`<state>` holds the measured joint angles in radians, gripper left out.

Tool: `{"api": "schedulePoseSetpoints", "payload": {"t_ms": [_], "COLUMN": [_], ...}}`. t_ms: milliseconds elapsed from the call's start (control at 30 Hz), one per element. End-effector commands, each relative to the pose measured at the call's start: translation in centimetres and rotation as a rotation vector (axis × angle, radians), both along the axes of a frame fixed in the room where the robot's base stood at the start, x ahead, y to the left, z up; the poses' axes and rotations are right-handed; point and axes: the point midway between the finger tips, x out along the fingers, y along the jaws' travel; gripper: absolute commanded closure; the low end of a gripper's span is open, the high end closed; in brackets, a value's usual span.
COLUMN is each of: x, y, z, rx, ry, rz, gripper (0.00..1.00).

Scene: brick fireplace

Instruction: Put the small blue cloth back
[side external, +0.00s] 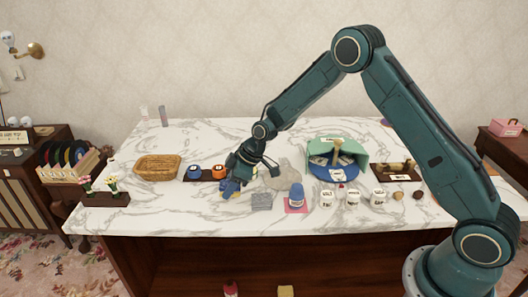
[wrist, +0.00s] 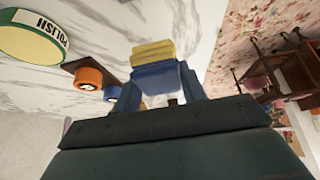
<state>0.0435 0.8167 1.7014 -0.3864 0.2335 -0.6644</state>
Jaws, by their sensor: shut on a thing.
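My gripper (wrist: 160,88) is low over the marble tabletop, left of the middle. It is shut on a small blue piece (wrist: 157,78), which looks like the folded blue cloth. A yellow folded-looking piece (wrist: 153,50) lies against its far side in the wrist view. In the side view the blue (side external: 229,187) and a bit of yellow (side external: 236,195) show at my fingertips. I cannot tell whether they touch the table. A grey folded cloth (side external: 262,201) lies just right of my gripper.
Blue (side external: 193,171) and orange (side external: 219,171) tins sit on a dark tray behind-left, by a wicker basket (side external: 157,168). White jars (side external: 352,197) and a blue-green basin (side external: 330,172) are right.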

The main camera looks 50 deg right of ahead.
Motion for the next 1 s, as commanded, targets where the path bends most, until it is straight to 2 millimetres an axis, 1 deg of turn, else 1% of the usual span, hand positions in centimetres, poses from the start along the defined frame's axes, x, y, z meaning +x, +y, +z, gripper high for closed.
{"api": "schedulePoseSetpoints", "payload": {"t_ms": [333,600,700,1000], "x": [0.0,0.0,0.0,0.0], "y": [0.0,0.0,0.0,0.0], "z": [-0.9,-3.8,-4.5,-4.7], "rx": [0.000,0.000,0.000,0.000], "ry": [0.000,0.002,0.000,-0.001], "rz": [0.000,0.000,0.000,0.000], "gripper": [0.77,0.77,0.77,0.77]}}
